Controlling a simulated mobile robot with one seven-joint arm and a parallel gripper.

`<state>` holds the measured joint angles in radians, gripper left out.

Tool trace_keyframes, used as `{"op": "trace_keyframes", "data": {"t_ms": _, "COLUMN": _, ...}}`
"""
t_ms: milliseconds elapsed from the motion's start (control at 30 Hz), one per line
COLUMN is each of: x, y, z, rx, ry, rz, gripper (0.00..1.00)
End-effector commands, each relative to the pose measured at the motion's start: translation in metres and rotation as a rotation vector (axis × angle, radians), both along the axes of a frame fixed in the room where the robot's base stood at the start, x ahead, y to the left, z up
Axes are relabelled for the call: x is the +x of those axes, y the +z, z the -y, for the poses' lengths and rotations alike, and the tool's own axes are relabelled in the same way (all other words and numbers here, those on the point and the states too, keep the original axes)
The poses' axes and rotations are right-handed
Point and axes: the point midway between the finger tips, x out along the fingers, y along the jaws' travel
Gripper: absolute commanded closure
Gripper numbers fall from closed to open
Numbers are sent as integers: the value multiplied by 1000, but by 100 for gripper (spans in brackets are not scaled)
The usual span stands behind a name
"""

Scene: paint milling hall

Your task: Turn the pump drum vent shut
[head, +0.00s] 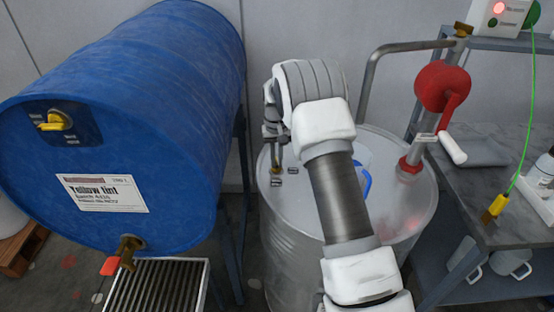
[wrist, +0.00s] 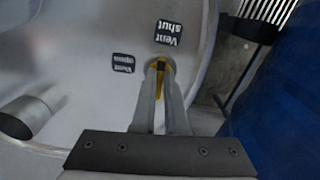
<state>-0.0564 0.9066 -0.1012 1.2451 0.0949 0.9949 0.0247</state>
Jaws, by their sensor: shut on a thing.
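The pump drum (head: 285,225) is pale and stands upright with the red hand pump (head: 440,85) on its lid. My gripper (head: 274,158) points down at the left part of that lid. In the wrist view my gripper (wrist: 161,72) is shut on the yellow vent handle (wrist: 160,85), which shows between the fingers. A "Vent shut" label (wrist: 168,32) lies just beyond the fingertips, and a "Vent open" label (wrist: 123,63) lies to their left. The fingers hide part of the handle, so I cannot tell exactly which label it points at.
A big blue drum (head: 150,110) lies on a stand at left, with its own yellow vent handle (head: 54,122) and a red-handled tap (head: 115,262) above a grate (head: 155,290). A grey bench (head: 500,190) stands at right, with a green cable (head: 528,110) and a brass clamp (head: 494,208).

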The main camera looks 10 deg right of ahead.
Motion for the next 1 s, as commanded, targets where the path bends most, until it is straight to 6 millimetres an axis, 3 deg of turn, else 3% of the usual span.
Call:
{"op": "trace_keyframes", "data": {"t_ms": 300, "x": 1, "y": 2, "z": -1, "rx": 1, "ry": -111, "rz": 3, "gripper": 100}}
{"op": "trace_keyframes", "data": {"t_ms": 833, "x": 1, "y": 2, "z": -1, "rx": 1, "ry": -130, "rz": 4, "gripper": 100}}
{"op": "trace_keyframes", "data": {"t_ms": 867, "x": 1, "y": 2, "z": -1, "rx": 1, "ry": -130, "rz": 4, "gripper": 83}}
{"op": "trace_keyframes", "data": {"t_ms": 1000, "x": 1, "y": 1, "z": -1, "rx": 1, "ry": -130, "rz": 3, "gripper": 59}}
